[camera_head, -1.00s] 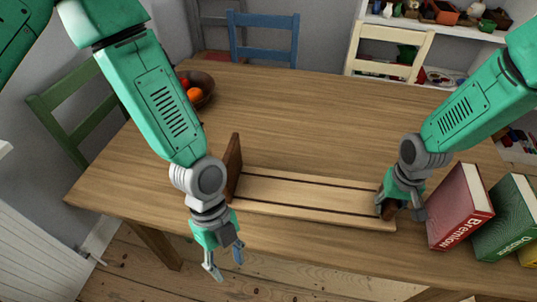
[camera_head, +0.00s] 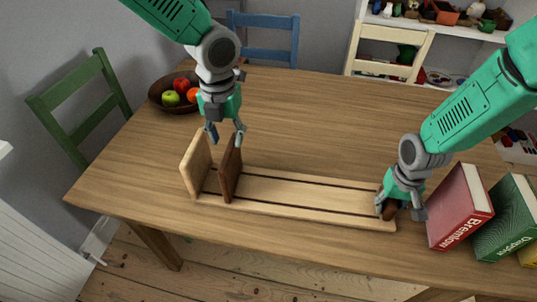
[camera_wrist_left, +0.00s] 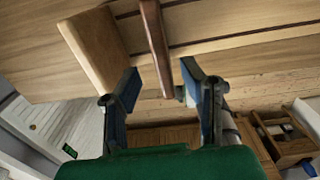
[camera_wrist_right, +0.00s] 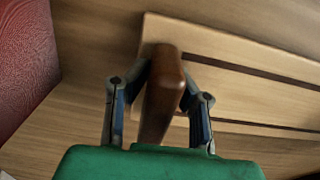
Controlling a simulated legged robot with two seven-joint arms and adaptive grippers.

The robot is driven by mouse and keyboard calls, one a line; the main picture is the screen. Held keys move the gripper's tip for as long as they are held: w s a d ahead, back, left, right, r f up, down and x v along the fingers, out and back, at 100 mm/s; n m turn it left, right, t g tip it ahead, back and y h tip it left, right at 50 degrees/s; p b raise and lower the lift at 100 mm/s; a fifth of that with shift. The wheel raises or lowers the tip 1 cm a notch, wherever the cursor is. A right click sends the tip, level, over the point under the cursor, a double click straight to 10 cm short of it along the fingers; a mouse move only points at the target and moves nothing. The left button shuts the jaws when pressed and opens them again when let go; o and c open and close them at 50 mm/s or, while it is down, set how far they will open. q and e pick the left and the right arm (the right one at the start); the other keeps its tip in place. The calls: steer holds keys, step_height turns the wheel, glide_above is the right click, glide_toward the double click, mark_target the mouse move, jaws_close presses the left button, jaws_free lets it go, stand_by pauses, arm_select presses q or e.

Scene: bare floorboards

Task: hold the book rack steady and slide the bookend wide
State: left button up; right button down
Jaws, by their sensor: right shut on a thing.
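The book rack (camera_head: 300,193) lies on the table, a pale wooden base with two dark grooves and a pale upright end panel (camera_head: 195,165) at its left. A dark brown bookend (camera_head: 231,170) stands upright across the base, close to that panel. My left gripper (camera_head: 225,138) is open just above the bookend; in the left wrist view the bookend (camera_wrist_left: 155,45) shows between and beyond the spread fingers. My right gripper (camera_head: 400,208) is shut on a dark brown upright piece (camera_wrist_right: 163,100) at the rack's right end. Its lower part is hidden in the head view.
A red book (camera_head: 460,208) leans right of my right gripper, with a green book (camera_head: 510,218) and a yellow one beside it. A fruit bowl (camera_head: 160,95) stands behind the left gripper. The front table edge is near the rack.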

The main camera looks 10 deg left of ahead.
mark_target(229, 150)
arm_select(q)
step_height(229, 150, down, 7)
steer(key=shift+f, duration=0.2)
steer(key=shift+d, duration=0.1)
jaws_close()
